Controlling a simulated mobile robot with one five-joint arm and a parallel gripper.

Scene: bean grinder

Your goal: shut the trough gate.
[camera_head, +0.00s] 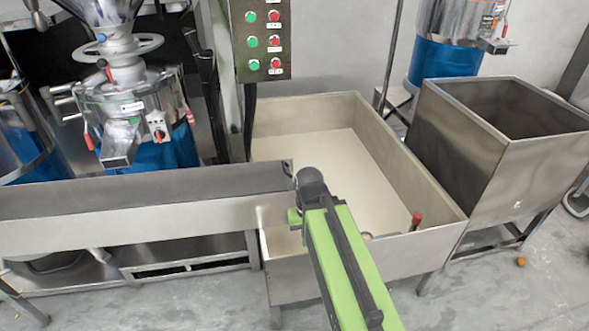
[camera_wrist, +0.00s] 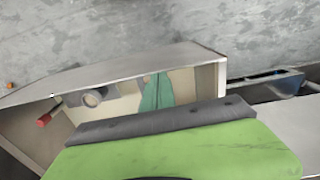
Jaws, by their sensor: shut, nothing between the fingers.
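The trough (camera_head: 300,108) is a wide steel basin with a pale inside, in the middle of the head view. A red handle (camera_head: 416,221) stands near its front right corner; it also shows at the left in the wrist view (camera_wrist: 46,119). A grey round fitting (camera_wrist: 92,97) sits by the near wall between the handle and my gripper. I cannot make out a gate plate or its position. My gripper (camera_wrist: 157,92) shows as green fingers close together and empty, over the trough near its front wall. In the head view my arm hides most of it.
A long steel channel (camera_head: 150,220) adjoins the trough at left. A deep steel bin (camera_head: 470,140) stands at right. A grinder (camera_head: 125,110) and a button panel (camera_head: 261,40) are behind. The floor in front is mostly clear.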

